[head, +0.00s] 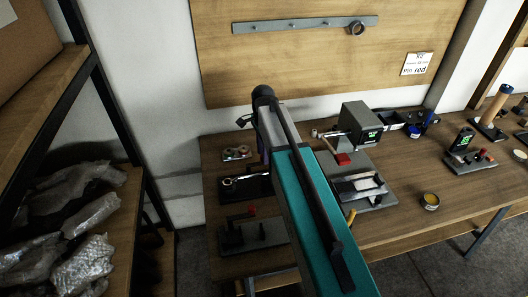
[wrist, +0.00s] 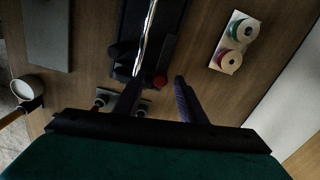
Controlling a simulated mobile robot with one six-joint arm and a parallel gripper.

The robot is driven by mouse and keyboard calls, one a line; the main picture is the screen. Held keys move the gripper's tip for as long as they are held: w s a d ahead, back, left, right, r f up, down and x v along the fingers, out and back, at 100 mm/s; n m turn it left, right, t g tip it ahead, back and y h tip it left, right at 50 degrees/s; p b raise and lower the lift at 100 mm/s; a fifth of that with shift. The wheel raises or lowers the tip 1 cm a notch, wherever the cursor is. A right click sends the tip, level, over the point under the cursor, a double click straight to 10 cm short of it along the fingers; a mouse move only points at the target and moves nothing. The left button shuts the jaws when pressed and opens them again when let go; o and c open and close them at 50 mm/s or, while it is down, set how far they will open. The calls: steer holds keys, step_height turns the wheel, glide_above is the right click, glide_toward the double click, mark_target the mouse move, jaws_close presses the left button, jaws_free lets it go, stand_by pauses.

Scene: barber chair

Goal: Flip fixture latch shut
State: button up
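My gripper (wrist: 157,88) is open, its two dark purple fingers apart with nothing held between them. In the wrist view a black fixture (wrist: 128,32) with a shiny metal bar (wrist: 147,38) lies below the fingers. A round red knob (wrist: 160,81) on it shows between the fingertips; whether they are level with it I cannot tell. In the head view the black fixture (head: 232,192) with its metal bar (head: 236,181) lies left of my teal arm, which hides its right part. I cannot make out the latch's position.
A white plate with rolls (wrist: 235,45) lies beside the fixture. A dark base with posts and a red knob (head: 250,234) stands nearer the front. A grey device with a green display (head: 360,126) and a grey fixture (head: 362,190) stand right of my arm.

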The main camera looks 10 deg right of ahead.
steer(key=shift+f, duration=0.15)
jaws_close()
steer(key=shift+d, duration=0.15)
